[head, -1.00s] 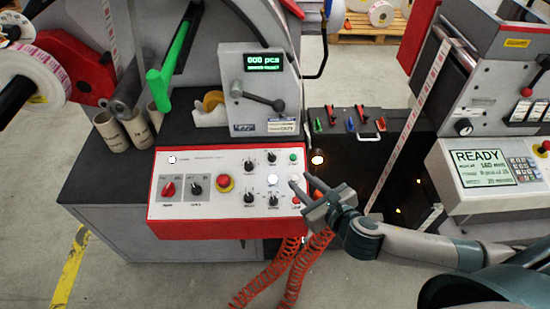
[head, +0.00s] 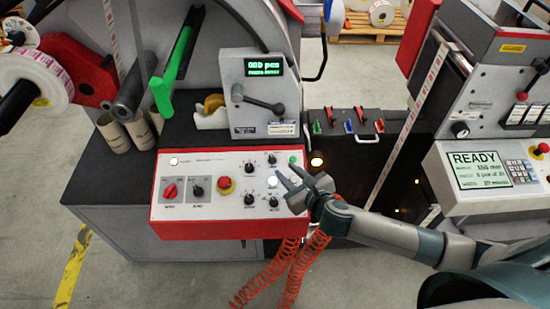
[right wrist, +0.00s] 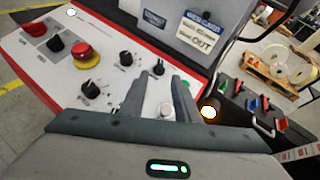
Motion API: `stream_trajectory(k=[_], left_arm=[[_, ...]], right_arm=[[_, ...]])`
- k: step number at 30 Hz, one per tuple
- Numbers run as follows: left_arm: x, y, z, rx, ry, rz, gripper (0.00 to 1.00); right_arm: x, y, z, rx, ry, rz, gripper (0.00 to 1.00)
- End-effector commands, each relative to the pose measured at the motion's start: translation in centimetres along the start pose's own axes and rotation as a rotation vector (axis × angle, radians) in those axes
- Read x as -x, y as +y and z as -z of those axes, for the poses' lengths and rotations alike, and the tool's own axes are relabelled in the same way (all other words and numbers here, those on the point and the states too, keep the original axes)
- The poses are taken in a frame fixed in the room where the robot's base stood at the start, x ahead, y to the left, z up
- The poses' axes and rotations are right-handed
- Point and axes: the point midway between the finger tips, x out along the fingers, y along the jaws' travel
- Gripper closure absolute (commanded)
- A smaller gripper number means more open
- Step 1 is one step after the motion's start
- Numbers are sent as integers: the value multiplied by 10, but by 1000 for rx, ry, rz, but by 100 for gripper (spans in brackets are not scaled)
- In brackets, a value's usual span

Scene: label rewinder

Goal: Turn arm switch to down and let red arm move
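The white control panel (head: 180,165) with a red frame carries several black knobs; the labels are too small to read, so I cannot tell which is the arm switch. An upper knob (head: 272,159) and a lower right knob (head: 273,202) sit near my right gripper (head: 289,171). The gripper is open and empty, with its fingers over the panel's right end. In the right wrist view its spread fingers reach toward a pale round button (right wrist: 166,110) beside an upper knob (right wrist: 158,67). A red arm-like part (head: 92,80) is behind the label roll at left. My left gripper is out of view.
A red emergency button (head: 224,183) is mid-panel. A display box (head: 265,95) with a black lever stands behind the panel. Red coiled hoses (head: 275,275) hang below it. A second machine with a READY screen (head: 480,169) stands at right.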

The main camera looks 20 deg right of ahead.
Motion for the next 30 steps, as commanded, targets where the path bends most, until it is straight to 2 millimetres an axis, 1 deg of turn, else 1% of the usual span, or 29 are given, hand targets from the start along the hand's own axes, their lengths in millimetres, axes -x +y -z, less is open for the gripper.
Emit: stream_trajectory(k=[1,9,15,21,30], left_arm=[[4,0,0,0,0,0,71],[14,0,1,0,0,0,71],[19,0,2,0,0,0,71],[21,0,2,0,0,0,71],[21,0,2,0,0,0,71]], right_arm=[[-8,-1,-2,-1,1,2,71],[-50,0,-2,0,0,2,71],[-75,0,-1,0,0,1,71],[-88,0,0,0,0,0,71],[-92,0,0,1,0,0,71]])
